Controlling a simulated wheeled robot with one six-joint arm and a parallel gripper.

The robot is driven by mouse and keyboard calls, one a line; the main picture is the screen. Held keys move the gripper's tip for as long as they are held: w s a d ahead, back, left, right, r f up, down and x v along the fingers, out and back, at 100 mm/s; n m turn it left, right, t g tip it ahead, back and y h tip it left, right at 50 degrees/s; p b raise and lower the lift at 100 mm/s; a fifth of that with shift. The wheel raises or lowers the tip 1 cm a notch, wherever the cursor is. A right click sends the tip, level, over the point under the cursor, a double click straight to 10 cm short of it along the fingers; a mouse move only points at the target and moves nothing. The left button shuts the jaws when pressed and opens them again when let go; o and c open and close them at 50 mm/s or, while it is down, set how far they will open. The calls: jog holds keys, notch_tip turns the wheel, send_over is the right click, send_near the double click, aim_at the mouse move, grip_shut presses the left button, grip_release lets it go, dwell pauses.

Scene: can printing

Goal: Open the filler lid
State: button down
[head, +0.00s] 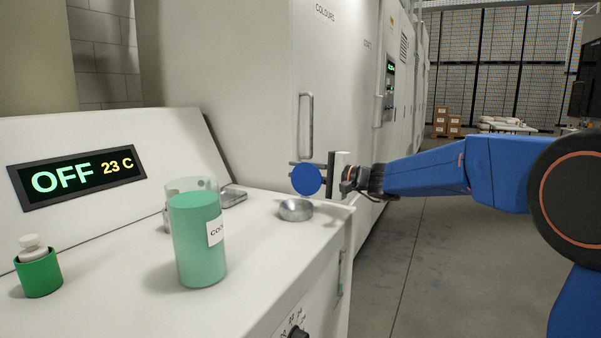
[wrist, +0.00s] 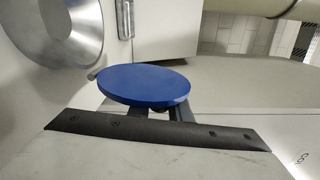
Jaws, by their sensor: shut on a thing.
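The filler lid (head: 306,180) is a blue disc standing on edge, its flat face toward the head camera. My gripper (wrist: 152,113) is shut on it, with the dark fingers behind the disc in the wrist view, where the lid (wrist: 145,84) is seen from a low angle. The lid is off the filler opening (head: 296,209), a round silver metal ring on the white machine top. That ring also shows in the wrist view (wrist: 88,35) at upper left, uncovered and apart from the disc. Whether a hinge joins them is not clear.
A clear beaker of green liquid (head: 197,240) and a green pot with a white stopper (head: 39,274) stand on the machine top. A grey latch-like piece (head: 233,197) lies behind. A display reads OFF 23 C (head: 77,176). A tall white cabinet with a handle (head: 305,125) rises behind. Open floor lies right.

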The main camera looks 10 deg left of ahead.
jog(key=c, duration=1.6)
grip_release()
jog(key=shift+c, duration=0.2)
jog(key=v, duration=1.7)
jog(key=shift+d, duration=0.2)
jog(key=shift+s, duration=0.15)
